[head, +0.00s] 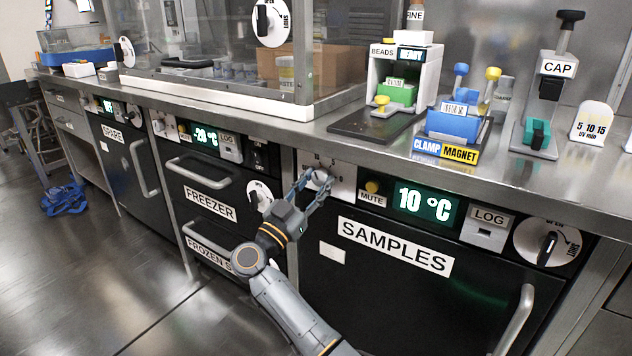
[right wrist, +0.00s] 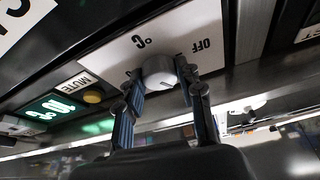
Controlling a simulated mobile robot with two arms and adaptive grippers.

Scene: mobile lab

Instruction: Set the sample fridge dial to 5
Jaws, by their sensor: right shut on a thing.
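The samples fridge (head: 400,290) has a black door with a SAMPLES label (head: 394,247). Its green display (head: 424,204) reads 10 °C. The grey dial (head: 322,177) sits on a white plate left of the MUTE button, partly hidden by my right gripper (head: 314,186). In the right wrist view the dial (right wrist: 159,71) appears upside down, with OFF and °C marks on its plate. My right gripper (right wrist: 160,82) has one finger on each side of the dial and is shut on it. The dial's exact pointer setting is hard to read. My left gripper is not in view.
The steel bench edge (head: 400,158) overhangs the control panel. A yellow MUTE button (head: 372,187), a LOG box (head: 487,228) and a door-lock knob (head: 547,246) share the panel. The freezer (head: 210,185) adjoins at left. The floor at left is mostly clear.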

